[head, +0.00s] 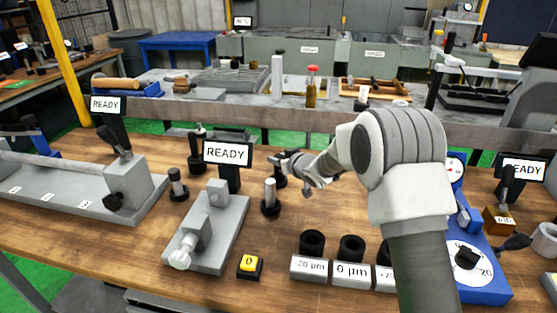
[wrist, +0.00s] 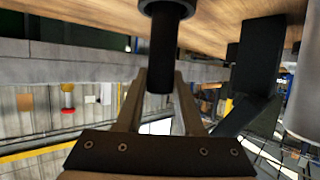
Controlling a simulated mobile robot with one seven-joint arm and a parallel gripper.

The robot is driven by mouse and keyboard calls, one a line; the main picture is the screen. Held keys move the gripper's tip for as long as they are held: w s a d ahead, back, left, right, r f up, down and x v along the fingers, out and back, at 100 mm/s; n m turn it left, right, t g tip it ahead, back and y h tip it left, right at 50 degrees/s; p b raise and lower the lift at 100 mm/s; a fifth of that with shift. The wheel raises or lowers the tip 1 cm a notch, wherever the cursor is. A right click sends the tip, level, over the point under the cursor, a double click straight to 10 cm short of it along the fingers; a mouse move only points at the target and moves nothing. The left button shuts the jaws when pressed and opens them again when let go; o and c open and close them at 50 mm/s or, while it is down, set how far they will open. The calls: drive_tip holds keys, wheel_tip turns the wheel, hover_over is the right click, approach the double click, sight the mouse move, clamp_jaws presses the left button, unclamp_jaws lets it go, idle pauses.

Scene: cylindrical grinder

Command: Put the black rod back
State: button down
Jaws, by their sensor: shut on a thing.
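My gripper (head: 288,160) is low over the middle of the workbench, just right of the centre READY sign, with its arm reaching in from the right. In the wrist view, where the bench is at the top, my gripper (wrist: 160,95) is shut on the end of the black rod (wrist: 166,50). The rod's other end meets a dark round holder (wrist: 167,8) at the wooden top. In the head view the rod and holder are small and partly behind the gripper, so how deep the rod sits cannot be told.
Grey pins in black bases stand nearby (head: 270,192) (head: 178,183). A grey fixture (head: 206,235) with the READY sign (head: 227,153) is to the left. Black cups on labelled blocks (head: 311,268) and a yellow button (head: 249,265) are in front. A blue gauge unit (head: 485,285) is at right.

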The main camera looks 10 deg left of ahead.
drive_tip(key=shift+f, duration=0.1)
drive_tip(key=c, duration=0.5)
unclamp_jaws()
drive_tip(key=shift+c, duration=0.2)
